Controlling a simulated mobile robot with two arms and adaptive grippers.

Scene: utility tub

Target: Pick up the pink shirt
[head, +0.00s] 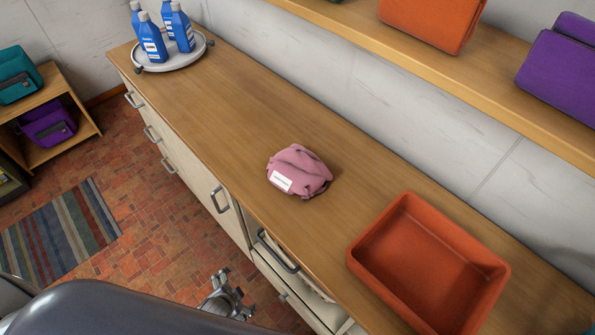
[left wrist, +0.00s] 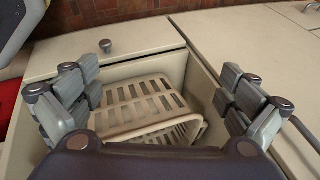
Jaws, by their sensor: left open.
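The pink shirt (head: 299,170) lies crumpled on the wooden countertop, left of the orange tub, with a white label on its front. My left gripper (head: 228,298) shows at the bottom of the head view, below the counter's front edge and well apart from the shirt. In the left wrist view its two fingers (left wrist: 158,95) are spread wide with nothing between them. The shirt does not show in that view. My right gripper is not seen.
An empty orange tub (head: 430,265) stands on the counter (head: 235,110) at right. A round tray (head: 188,62) holds blue bottles (head: 152,38) at the far left end. A slatted beige basket (left wrist: 150,105) sits inside an open drawer below my left gripper. A shelf (head: 480,70) with bags overhangs the back.

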